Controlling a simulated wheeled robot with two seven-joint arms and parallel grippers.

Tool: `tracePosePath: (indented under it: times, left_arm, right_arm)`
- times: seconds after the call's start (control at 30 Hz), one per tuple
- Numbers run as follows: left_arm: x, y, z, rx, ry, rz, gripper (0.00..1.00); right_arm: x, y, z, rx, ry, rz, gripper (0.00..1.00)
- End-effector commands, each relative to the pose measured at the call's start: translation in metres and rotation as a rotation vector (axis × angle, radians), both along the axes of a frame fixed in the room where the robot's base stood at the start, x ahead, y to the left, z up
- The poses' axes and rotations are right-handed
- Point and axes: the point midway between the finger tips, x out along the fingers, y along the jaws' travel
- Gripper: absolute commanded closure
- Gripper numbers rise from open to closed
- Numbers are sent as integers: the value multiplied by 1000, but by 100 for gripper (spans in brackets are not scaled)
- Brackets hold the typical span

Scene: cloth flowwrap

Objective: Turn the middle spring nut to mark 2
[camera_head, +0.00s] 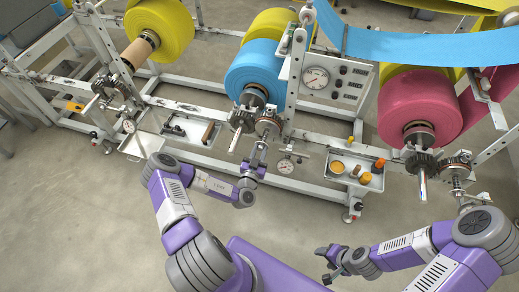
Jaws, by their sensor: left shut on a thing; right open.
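The middle spring nut is at the front of the middle spindle (240,118), beside a round brown-rimmed disc (268,124); the nut itself is mostly hidden by my gripper. My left gripper (261,146) reaches up from below and is shut on what appears to be this nut. A small round dial (285,167) sits just right of and below the gripper; its marks are too small to read. My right gripper (326,263) is open and empty, low over the floor, well away from the machine.
Blue film (252,70) and pink film (408,100) rolls stand behind the spindles. A larger gauge (315,78) sits on the grey panel. A tray (338,183) with orange and yellow parts is right of my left gripper; another tray (173,134) is left. Foreground floor is clear.

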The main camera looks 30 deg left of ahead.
Motion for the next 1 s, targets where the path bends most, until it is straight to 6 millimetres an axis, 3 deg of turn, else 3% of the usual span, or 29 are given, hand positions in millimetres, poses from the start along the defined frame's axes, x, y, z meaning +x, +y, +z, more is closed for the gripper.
tracePosePath:
  times: [0.3, 1.0]
  left_arm:
    - [0, -1, 4, 270, 69, 1, 100]
    - [0, 0, 2, 919, 223, 0, 100]
  right_arm:
    - [0, 0, 38, 0, 0, 0, 42]
    - [0, 0, 90, 0, 0, 0, 42]
